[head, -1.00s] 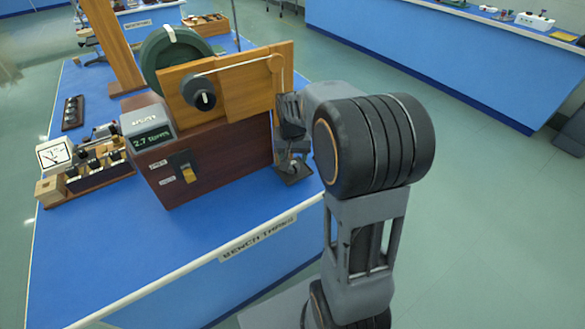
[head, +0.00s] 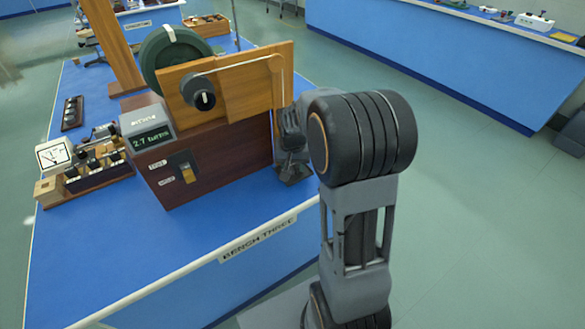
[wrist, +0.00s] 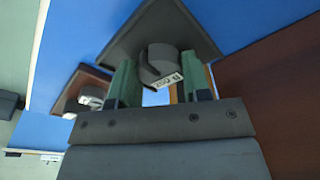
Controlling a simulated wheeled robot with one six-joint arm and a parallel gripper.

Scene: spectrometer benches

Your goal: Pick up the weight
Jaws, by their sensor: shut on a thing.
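The weight (wrist: 162,58) is a dark grey cylinder with a small white label. In the wrist view it sits between the green fingers of my gripper (wrist: 159,70), which is shut on it. Behind it is a dark square plate (wrist: 133,38); I cannot tell whether the weight touches it. In the head view my gripper (head: 291,134) is at the right end of the wooden apparatus, low near the bench top. The weight cannot be made out there.
The wooden box (head: 215,160) with a turns display (head: 150,140) and switch stands just left of my gripper. A meter (head: 54,155) and terminal board are further left. A brown tray (wrist: 75,88) lies beside the plate. The bench front (head: 130,265) is clear.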

